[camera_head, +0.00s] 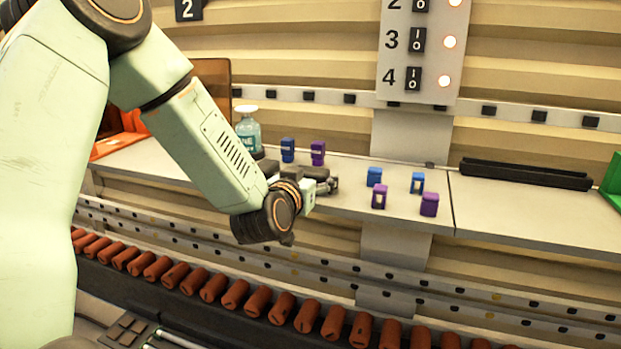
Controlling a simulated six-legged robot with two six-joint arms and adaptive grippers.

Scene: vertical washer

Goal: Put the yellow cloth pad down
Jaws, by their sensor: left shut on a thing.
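My left arm comes in from the left, and its gripper (322,186) is low over the grey shelf (345,200). The gripper is seen from behind and partly hidden by my wrist. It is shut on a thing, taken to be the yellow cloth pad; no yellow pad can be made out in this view. Whether the held thing touches the shelf cannot be told. My right gripper is not in view.
Blue and purple small blocks (429,204) stand on the shelf right of and behind the gripper. A teal bottle (248,130) stands behind my forearm. A black bar (525,174) lies at right. Brown cylinders (235,294) line the lower rail. The shelf's right front is clear.

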